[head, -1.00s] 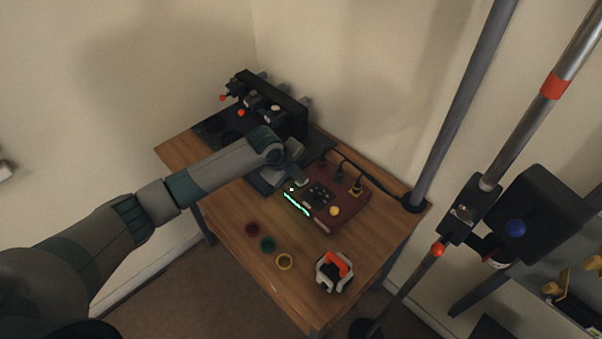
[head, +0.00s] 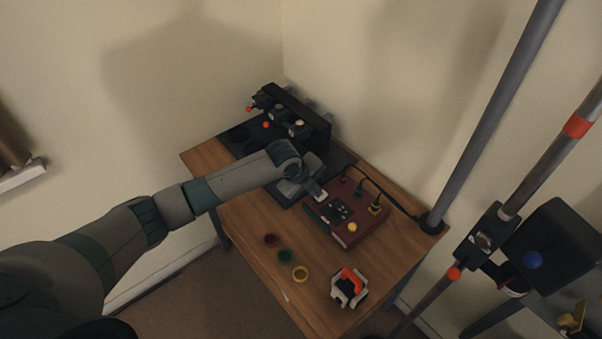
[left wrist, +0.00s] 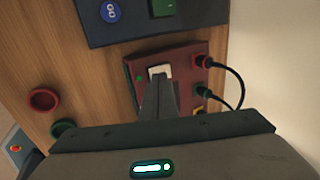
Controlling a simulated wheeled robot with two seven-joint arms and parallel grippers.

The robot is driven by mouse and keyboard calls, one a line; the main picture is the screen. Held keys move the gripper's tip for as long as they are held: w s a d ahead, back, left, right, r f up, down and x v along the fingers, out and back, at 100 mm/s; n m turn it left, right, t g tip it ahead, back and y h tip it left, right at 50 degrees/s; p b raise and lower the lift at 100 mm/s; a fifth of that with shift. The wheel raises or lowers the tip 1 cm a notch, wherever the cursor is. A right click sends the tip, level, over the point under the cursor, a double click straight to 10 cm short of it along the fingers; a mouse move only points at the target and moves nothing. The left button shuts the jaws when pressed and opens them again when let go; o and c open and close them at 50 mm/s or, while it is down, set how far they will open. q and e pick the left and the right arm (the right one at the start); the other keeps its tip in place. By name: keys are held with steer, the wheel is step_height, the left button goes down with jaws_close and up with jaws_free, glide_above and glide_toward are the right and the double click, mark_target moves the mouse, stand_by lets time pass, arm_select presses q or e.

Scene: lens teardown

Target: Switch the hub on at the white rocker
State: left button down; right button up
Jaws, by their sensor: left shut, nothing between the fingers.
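The hub is a dark red box (head: 362,229) on the wooden table, also in the left wrist view (left wrist: 187,60). Its white rocker (head: 321,195) is at its left end, and shows in the left wrist view (left wrist: 159,71). My left gripper (head: 313,190) reaches in from the left, shut and empty. In the left wrist view its closed fingertips (left wrist: 159,84) are right at the rocker's near edge and hide part of it. I cannot tell whether they touch it. A small green spot (left wrist: 140,78) shows beside the rocker. My right gripper is not in view.
Black cables with coloured plugs (head: 376,208) rise from the hub's far side. A dark fixture with knobs (head: 297,112) stands behind. Red, green and yellow rings (head: 300,273) and a white-and-orange object (head: 349,287) lie in front. A pole stands right of the table.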

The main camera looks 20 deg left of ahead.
arm_select(q)
steer(key=shift+p+v, duration=0.75)
steer(key=shift+v, duration=0.4)
steer(key=b+v, duration=0.4)
steer(key=v, duration=0.5)
steer(key=shift+r, duration=0.4)
steer(key=shift+s, duration=0.1)
